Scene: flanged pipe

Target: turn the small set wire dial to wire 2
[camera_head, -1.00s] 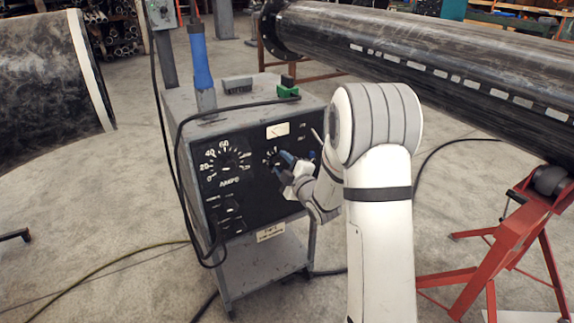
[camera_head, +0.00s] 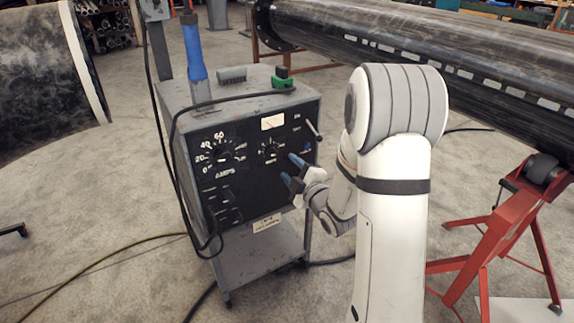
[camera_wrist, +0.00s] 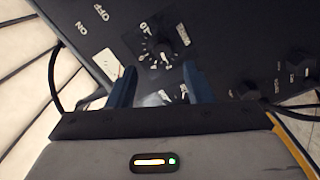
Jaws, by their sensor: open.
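The small set wire dial (camera_head: 270,150) is a dark knob with white marks around it, on the black front panel of the grey welding machine, right of the large AMPS dial (camera_head: 222,153). In the wrist view the small dial (camera_wrist: 167,48) lies just beyond the gap between my fingertips. The number it points to is too small to read. My gripper (camera_head: 293,171) is open and empty, with blue fingers, right of and below the dial and apart from it. In the wrist view its fingers (camera_wrist: 158,72) stand on either side, short of the knob.
A switch lever (camera_head: 315,130) sticks out at the panel's upper right. Lower knobs (camera_head: 226,196) sit at the lower left. A black cable (camera_head: 168,150) hangs over the machine's left side. A red pipe stand (camera_head: 495,225) and long pipe (camera_head: 420,45) are at the right.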

